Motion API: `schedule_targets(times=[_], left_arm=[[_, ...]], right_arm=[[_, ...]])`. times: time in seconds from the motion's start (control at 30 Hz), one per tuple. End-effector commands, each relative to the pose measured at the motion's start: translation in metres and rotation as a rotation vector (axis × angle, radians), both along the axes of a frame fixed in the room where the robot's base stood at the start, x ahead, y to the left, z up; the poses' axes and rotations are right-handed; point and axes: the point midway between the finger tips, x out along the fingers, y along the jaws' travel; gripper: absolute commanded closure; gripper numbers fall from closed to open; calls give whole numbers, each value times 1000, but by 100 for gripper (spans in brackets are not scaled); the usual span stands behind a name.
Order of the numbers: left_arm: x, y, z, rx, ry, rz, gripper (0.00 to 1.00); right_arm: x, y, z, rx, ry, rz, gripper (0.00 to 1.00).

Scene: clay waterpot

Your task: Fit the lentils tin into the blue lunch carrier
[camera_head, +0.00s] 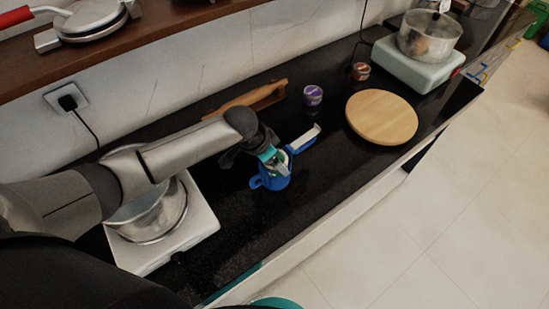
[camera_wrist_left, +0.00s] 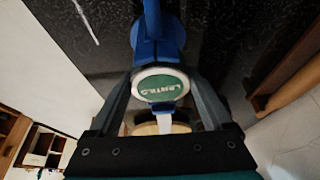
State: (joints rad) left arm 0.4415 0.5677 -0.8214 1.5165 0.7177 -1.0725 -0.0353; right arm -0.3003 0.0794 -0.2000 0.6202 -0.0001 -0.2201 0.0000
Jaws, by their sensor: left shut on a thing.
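The blue lunch carrier (camera_head: 272,182) stands on the black counter, with its white-lined lid (camera_head: 303,138) swung open toward the upper right. It also shows in the left wrist view (camera_wrist_left: 172,36). The lentils tin (camera_wrist_left: 160,88) has a green, white-rimmed top with white lettering and sits between my left gripper's fingers. My left gripper (camera_head: 278,163) is shut on the tin, right at the carrier's mouth. The gripper hides part of the tin and carrier in the head view, so I cannot tell how deep the tin is. My right gripper is not in view.
A round wooden board (camera_head: 382,117), a purple tin (camera_head: 313,95) and a brown tin (camera_head: 361,71) stand beyond the carrier. A wooden holder (camera_head: 250,100) lies near the wall. A pot on a white cooker (camera_head: 190,230) stands left. The counter's front edge is close.

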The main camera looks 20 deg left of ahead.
Motion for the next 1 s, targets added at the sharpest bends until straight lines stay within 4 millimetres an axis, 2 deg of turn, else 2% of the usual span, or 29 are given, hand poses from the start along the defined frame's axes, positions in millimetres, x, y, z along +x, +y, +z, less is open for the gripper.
schedule_targets(times=[0.6,1.0], left_arm=[[1,-1,-15,-2,-2,1,92],[1,-1,-15,-2,-2,0,92]], right_arm=[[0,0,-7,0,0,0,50],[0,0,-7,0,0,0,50]])
